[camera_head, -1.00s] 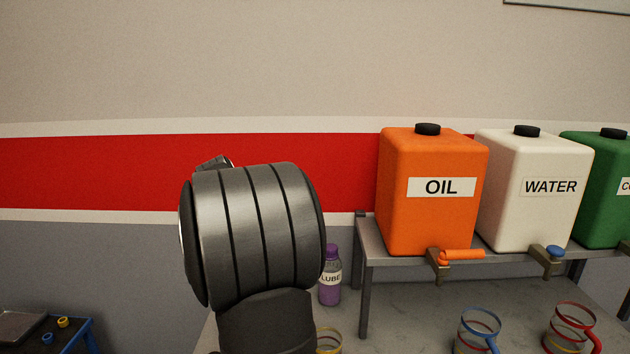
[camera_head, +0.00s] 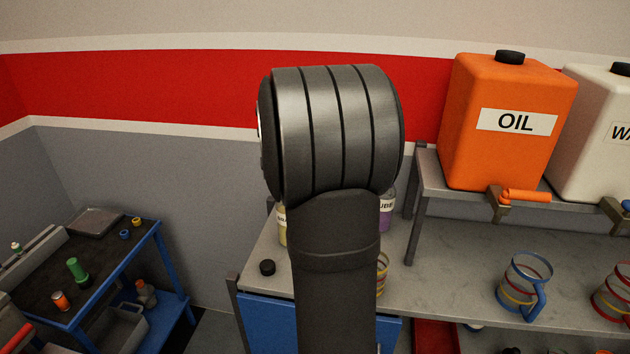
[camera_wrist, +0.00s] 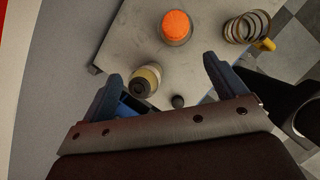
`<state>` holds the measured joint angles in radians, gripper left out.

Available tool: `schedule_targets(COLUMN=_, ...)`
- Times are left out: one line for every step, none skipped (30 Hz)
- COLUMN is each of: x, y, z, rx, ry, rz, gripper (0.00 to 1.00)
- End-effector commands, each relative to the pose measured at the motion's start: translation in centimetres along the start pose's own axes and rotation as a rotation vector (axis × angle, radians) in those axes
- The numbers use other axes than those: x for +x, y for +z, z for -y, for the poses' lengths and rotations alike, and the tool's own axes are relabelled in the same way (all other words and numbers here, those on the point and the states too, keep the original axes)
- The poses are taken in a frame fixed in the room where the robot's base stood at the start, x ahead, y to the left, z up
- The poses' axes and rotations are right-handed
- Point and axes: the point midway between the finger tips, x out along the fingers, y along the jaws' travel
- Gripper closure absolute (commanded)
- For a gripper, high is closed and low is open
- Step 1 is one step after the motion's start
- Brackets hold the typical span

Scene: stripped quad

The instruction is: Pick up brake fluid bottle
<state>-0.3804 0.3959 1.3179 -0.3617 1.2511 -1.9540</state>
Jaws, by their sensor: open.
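A pale yellow bottle with a partly readable label (camera_head: 282,226) stands on the grey bench, mostly hidden behind my arm in the head view; it appears to be the brake fluid. A yellowish bottle, apparently the same one, shows in the wrist view (camera_wrist: 147,79), seen from above near the bench edge. My gripper (camera_wrist: 161,67) is open and empty, with the yellowish bottle between its fingers in the picture, nearer the left one. Contact cannot be told. In the head view my arm hides the gripper.
An orange-capped bottle (camera_wrist: 176,27) and a ringed cup with yellow handle (camera_wrist: 246,27) stand beyond it. A small black cap (camera_head: 267,267) lies on the bench. A purple bottle (camera_head: 386,212) is partly hidden. A shelf (camera_head: 428,172) bears the oil tank (camera_head: 508,155).

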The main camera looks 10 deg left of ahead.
Motion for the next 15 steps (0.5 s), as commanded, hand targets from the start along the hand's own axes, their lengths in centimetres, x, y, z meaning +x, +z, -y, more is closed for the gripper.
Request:
schedule_targets(x=0.2, y=-0.3, z=-0.1, rx=-0.002, ry=-0.006, rz=0.003, gripper=0.11)
schedule_targets(x=0.3, y=-0.6, z=-0.2, rx=-0.002, ry=-0.012, rz=0.009, gripper=0.11)
schedule_targets(x=0.7, y=-1.2, z=-0.4, rx=-0.004, ry=-0.026, rz=0.019, gripper=0.11)
schedule_targets(x=1.1, y=-1.8, z=-0.5, rx=-0.005, ry=-0.039, rz=0.031, gripper=0.11)
schedule_targets(x=1.5, y=-2.6, z=-0.7, rx=-0.006, ry=-0.055, rz=0.047, gripper=0.11)
schedule_targets(x=2.0, y=-3.8, z=-1.0, rx=-0.008, ry=-0.077, rz=0.077, gripper=0.11)
schedule_targets(x=2.6, y=-4.8, z=-1.2, rx=-0.008, ry=-0.096, rz=0.103, gripper=0.11)
schedule_targets(x=3.0, y=-5.9, z=-1.5, rx=-0.010, ry=-0.112, rz=0.135, gripper=0.11)
schedule_targets(x=3.6, y=-7.4, z=-1.8, rx=-0.012, ry=-0.130, rz=0.180, gripper=0.11)
schedule_targets(x=4.0, y=-8.4, z=-2.1, rx=-0.013, ry=-0.140, rz=0.217, gripper=0.11)
schedule_targets(x=4.3, y=-9.4, z=-2.3, rx=-0.015, ry=-0.146, rz=0.253, gripper=0.11)
schedule_targets(x=4.7, y=-10.6, z=-2.6, rx=-0.018, ry=-0.149, rz=0.301, gripper=0.11)
schedule_targets(x=5.0, y=-11.6, z=-2.8, rx=-0.021, ry=-0.149, rz=0.336, gripper=0.11)
schedule_targets(x=5.2, y=-12.6, z=-3.1, rx=-0.025, ry=-0.146, rz=0.372, gripper=0.11)
schedule_targets(x=5.6, y=-13.8, z=-3.3, rx=-0.031, ry=-0.141, rz=0.424, gripper=0.11)
